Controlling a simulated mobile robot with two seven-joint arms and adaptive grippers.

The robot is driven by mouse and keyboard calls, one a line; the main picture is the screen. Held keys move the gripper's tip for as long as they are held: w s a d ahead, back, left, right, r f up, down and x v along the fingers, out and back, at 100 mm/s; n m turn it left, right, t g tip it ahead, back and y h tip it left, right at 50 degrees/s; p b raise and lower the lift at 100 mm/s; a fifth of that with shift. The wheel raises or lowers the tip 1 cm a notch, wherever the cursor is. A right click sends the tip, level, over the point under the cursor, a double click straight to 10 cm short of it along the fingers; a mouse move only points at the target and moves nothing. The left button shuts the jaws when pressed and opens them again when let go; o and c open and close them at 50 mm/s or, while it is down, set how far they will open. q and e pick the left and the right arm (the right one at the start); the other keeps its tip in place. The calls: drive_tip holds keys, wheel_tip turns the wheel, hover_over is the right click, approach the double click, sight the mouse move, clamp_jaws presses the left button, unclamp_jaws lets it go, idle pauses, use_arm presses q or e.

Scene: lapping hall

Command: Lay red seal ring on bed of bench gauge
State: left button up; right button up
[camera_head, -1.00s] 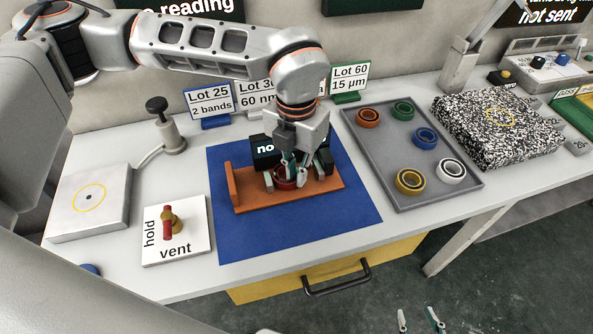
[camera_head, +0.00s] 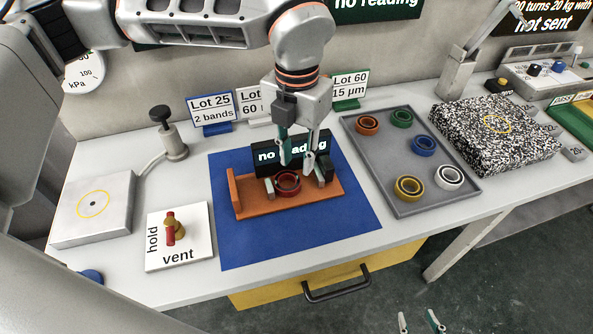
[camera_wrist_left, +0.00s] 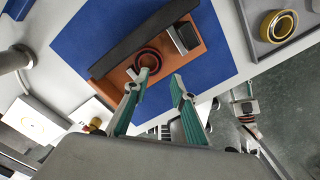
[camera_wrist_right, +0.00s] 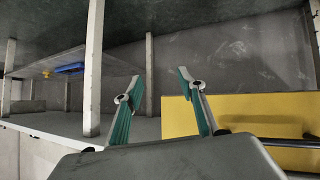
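The red seal ring (camera_head: 287,184) lies on the orange bed of the bench gauge (camera_head: 250,206), between the small grey blocks on it. It also shows in the left wrist view (camera_wrist_left: 147,60), flat on the bed beside the gauge's dark display housing (camera_wrist_left: 140,40). My left gripper (camera_head: 297,164) is open and empty above the ring, with its fingers apart from it. In the left wrist view its fingertips (camera_wrist_left: 157,82) are spread. My right gripper (camera_head: 421,318) is open and empty, low over the floor in front of the bench; its fingers show in the right wrist view (camera_wrist_right: 158,82).
A grey tray (camera_head: 385,171) at right holds several rings in other colours. A speckled block (camera_head: 495,135) stands beyond it. A hold/vent valve plate (camera_head: 180,237) and a pale block (camera_head: 93,208) are at left. The yellow drawer (camera_head: 275,293) is below the bench edge.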

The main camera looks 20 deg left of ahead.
use_arm(q)
drive_tip(key=shift+r, duration=2.4)
